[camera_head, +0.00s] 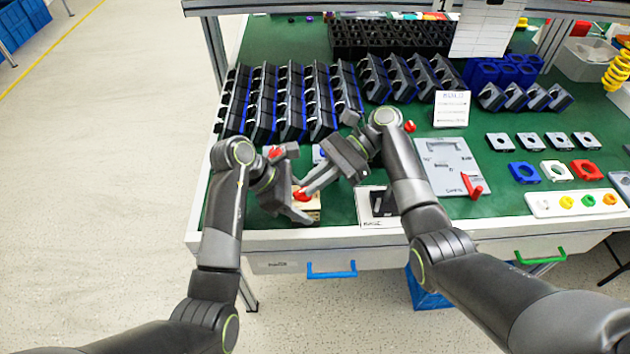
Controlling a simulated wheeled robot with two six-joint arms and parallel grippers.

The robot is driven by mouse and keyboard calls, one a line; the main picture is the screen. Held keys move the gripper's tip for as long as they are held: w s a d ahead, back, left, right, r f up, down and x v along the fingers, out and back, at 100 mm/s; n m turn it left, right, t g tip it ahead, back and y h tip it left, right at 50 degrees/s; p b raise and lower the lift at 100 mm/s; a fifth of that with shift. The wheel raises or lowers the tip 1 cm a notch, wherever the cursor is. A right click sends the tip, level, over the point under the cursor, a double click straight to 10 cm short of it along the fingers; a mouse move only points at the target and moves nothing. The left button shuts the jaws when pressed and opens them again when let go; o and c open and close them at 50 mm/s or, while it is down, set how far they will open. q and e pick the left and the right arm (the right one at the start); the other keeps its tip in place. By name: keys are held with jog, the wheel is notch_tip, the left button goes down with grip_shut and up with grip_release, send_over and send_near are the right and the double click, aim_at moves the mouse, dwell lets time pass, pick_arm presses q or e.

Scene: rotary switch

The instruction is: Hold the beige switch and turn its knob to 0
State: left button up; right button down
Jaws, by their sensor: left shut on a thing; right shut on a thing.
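The beige switch (313,204) sits near the front left edge of the green table, with a red knob (300,194) on it. My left gripper (300,209) comes in from the left and is shut on the beige switch's body. My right gripper (302,192) reaches in from the right and is shut on the red knob. The fingers of both grippers cover much of the switch, and the knob's pointer and any number marks are too small to read.
Racks of black and blue parts (290,100) stand behind the grippers. A grey plate with a red handle (450,168) lies to the right, with switch parts and a white strip of coloured pieces (577,203) further right. A black-and-white holder (377,205) stands close right of the switch.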

dwell(0.3)
jog(key=c, duration=1.5)
grip_release()
jog(key=shift+g, duration=0.3)
